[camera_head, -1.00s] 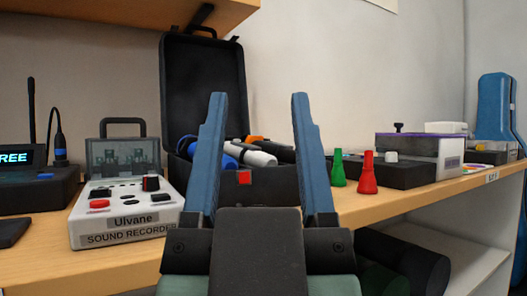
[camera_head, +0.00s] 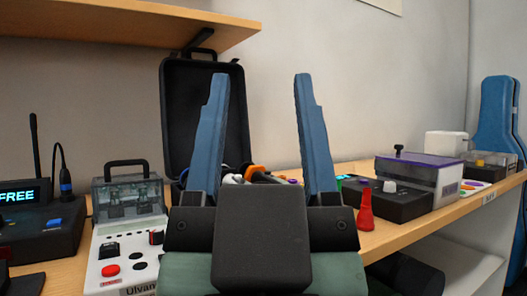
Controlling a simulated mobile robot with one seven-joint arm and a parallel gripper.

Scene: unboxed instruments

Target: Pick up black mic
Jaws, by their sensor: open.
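My gripper (camera_head: 261,76) is open and empty, its two blue fingers pointing up in the picture in front of the open black case (camera_head: 204,115). The case's lid stands raised at the back. Between the fingers, low down, I see parts of what lies in the case: a white piece (camera_head: 232,178), an orange piece (camera_head: 255,170) and dark shapes. The black mic cannot be told apart for certain among these dark shapes. My gripper's body hides most of the case's lower part and contents.
A sound recorder (camera_head: 130,220) and a black unit with a lit display (camera_head: 40,225) stand left. A red cone (camera_head: 365,207) and a purple-lidded device (camera_head: 420,178) stand right on the wooden shelf (camera_head: 400,235). An upper shelf (camera_head: 130,22) overhangs at left.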

